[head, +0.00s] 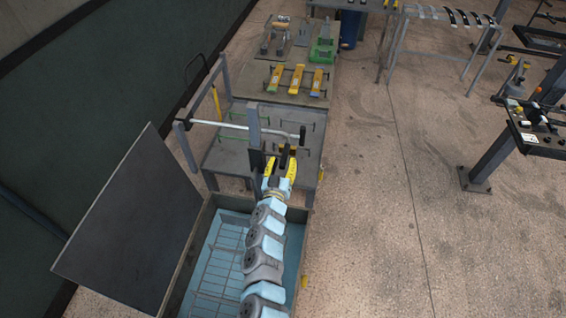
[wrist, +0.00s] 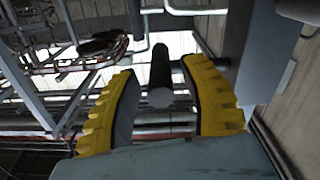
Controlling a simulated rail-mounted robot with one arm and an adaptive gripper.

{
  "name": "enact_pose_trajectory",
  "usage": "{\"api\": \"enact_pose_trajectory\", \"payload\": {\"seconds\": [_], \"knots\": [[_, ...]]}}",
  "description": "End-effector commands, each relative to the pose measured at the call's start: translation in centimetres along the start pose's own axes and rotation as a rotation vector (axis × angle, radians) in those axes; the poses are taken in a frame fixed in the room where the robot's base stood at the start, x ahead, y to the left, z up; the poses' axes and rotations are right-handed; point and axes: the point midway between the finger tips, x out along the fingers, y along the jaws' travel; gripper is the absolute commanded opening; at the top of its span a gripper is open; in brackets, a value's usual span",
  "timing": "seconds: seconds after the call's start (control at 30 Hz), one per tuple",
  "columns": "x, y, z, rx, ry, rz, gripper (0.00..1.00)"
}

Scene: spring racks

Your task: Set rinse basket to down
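The rinse basket (head: 217,268) is a wire grid inside an open tank (head: 302,222) with a blue interior, at the bottom of the head view. My arm covers part of it, and its exact height is hard to tell. A grey post (head: 254,128) stands at the tank's far end. My gripper (head: 281,162) is beside this post, with yellow fingers pointing away from the tank. In the wrist view, the fingers (wrist: 160,72) are spread apart. A dark round-ended handle (wrist: 160,97) shows between them, with gaps on both sides, and no grip on it is visible.
A dark lid panel (head: 130,225) stands tilted open left of the tank. A pale bar (head: 225,126) with a black end crosses above the grey bench (head: 225,160) beyond. Yellow items (head: 296,78) lie on the farther bench.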

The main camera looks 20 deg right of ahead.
Motion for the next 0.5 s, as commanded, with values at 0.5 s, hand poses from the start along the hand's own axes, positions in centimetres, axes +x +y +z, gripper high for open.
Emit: {"api": "enact_pose_trajectory", "payload": {"seconds": [0.5], "knots": [[0.0, -0.4, 1.8, -0.002, -0.001, -0.002, 0.0]]}}
